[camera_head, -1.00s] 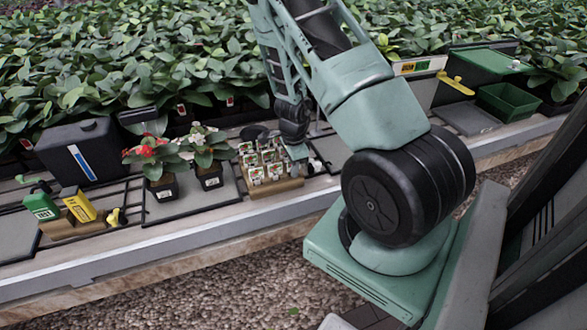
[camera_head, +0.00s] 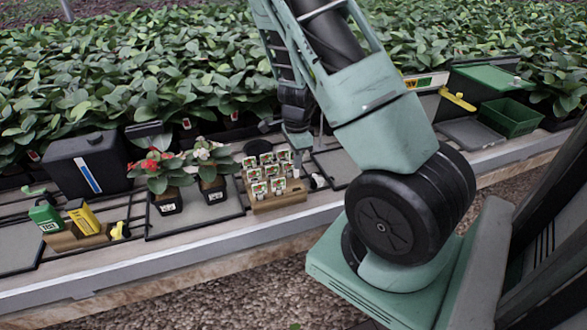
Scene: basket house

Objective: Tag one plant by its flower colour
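A potted plant with red flowers (camera_head: 158,172) stands on a grey tray (camera_head: 194,213) on the bench. Beside it, to its right, stands a potted plant with whitish flowers (camera_head: 211,170). Both are in dark pots with a small white label. A wooden holder (camera_head: 279,200) to the right carries several white plant tags (camera_head: 259,190) with small pictures. My gripper (camera_head: 299,150) points down at the back right of the tag holder. It is small and partly hidden; I cannot tell whether its fingers are open or whether they touch a tag.
A black box (camera_head: 85,165) with a blue strip stands at left. In front are a green bottle (camera_head: 45,216) and a yellow item (camera_head: 83,217) on a wooden block. A green crate (camera_head: 510,118) stands at right. Dense leafy plants fill the back.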

